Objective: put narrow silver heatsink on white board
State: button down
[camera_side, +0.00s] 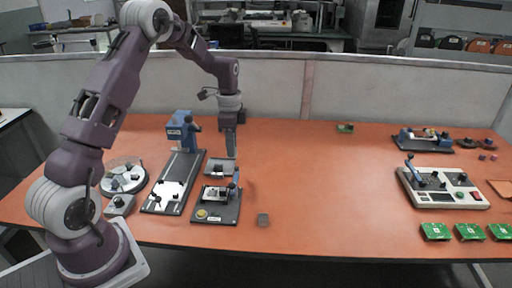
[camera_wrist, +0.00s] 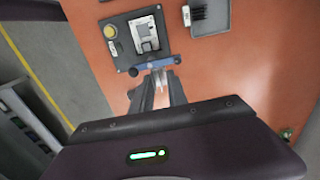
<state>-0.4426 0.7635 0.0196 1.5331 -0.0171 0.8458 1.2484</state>
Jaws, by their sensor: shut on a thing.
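My gripper (camera_side: 231,154) hangs above the back of a black fixture, near the grey tray. In the wrist view my gripper (camera_wrist: 160,80) is shut on a small pale piece (camera_wrist: 157,72), which looks like the narrow silver heatsink; its shape is mostly hidden by the fingers. The white board (camera_wrist: 146,34) sits in the black fixture (camera_wrist: 122,52), ahead of the fingertips and apart from them. The fixture also shows in the side view (camera_side: 228,217), below my gripper.
A blue lever (camera_wrist: 138,69) is on the fixture's near edge, close to my fingertips. A grey tray (camera_wrist: 219,28) holds a black finned heatsink (camera_wrist: 197,12). A blue press (camera_side: 181,135) stands left.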

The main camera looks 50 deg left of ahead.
jog(key=s+a, duration=0.3)
jog(key=s, duration=0.4)
jog(key=shift+w+a+f, duration=0.1)
jog(key=shift+f, duration=5.95)
jog(key=shift+f, duration=0.1)
jog(key=shift+f, duration=0.25)
jog(key=shift+f, duration=0.2)
jog(key=shift+f, duration=0.25)
jog(key=c, duration=1.2)
grip_release()
jog(key=shift+c, duration=0.2)
